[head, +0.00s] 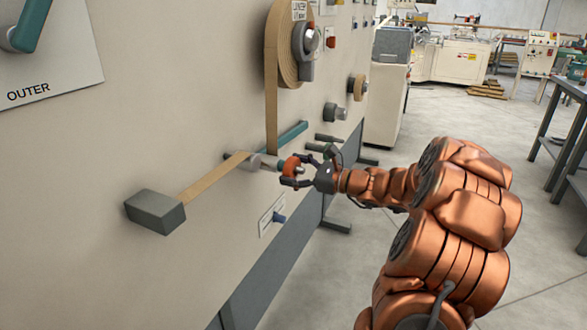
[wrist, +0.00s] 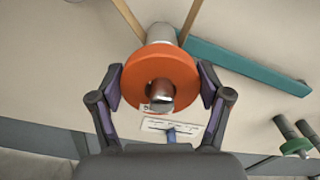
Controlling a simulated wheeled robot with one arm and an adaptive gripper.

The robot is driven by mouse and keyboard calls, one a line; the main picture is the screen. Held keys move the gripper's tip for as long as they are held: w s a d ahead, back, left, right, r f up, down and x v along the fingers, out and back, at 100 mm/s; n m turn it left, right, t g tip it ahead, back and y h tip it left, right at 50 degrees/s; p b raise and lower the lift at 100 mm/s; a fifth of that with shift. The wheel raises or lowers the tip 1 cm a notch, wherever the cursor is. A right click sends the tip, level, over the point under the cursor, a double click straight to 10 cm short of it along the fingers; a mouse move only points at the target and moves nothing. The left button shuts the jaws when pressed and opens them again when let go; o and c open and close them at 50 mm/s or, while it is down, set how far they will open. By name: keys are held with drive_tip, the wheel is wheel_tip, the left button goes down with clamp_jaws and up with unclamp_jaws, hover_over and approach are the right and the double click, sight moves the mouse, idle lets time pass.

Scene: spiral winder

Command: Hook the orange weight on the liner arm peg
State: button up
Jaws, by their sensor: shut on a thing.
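The orange weight (wrist: 160,78) is a thick ring in the wrist view. My gripper (wrist: 160,90) is shut on it, one finger at each side. A metal peg (wrist: 160,98) shows through the ring's hole, its rounded end on the near side. A pale roller (wrist: 160,35) lies behind the ring. A teal arm (wrist: 245,68) runs from behind the ring to the right. In the head view the orange weight (head: 290,167) is in my gripper (head: 293,172) at the roller's end, and the teal arm (head: 292,136) is behind. How far the ring sits along the peg is unclear.
A paper strip (head: 271,110) runs from the upper roll (head: 283,45) to the roller, then toward a grey block (head: 157,210). Dark pegs (head: 328,137) and a blue knob (head: 279,218) stick out nearby. A green ring (wrist: 297,146) shows at right.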

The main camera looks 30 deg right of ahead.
wheel_tip(320, 180, down, 6)
drive_tip(key=b, duration=0.2)
drive_tip(key=shift+f, duration=0.25)
drive_tip(key=o, duration=1.8)
drive_tip(key=v, duration=1.2)
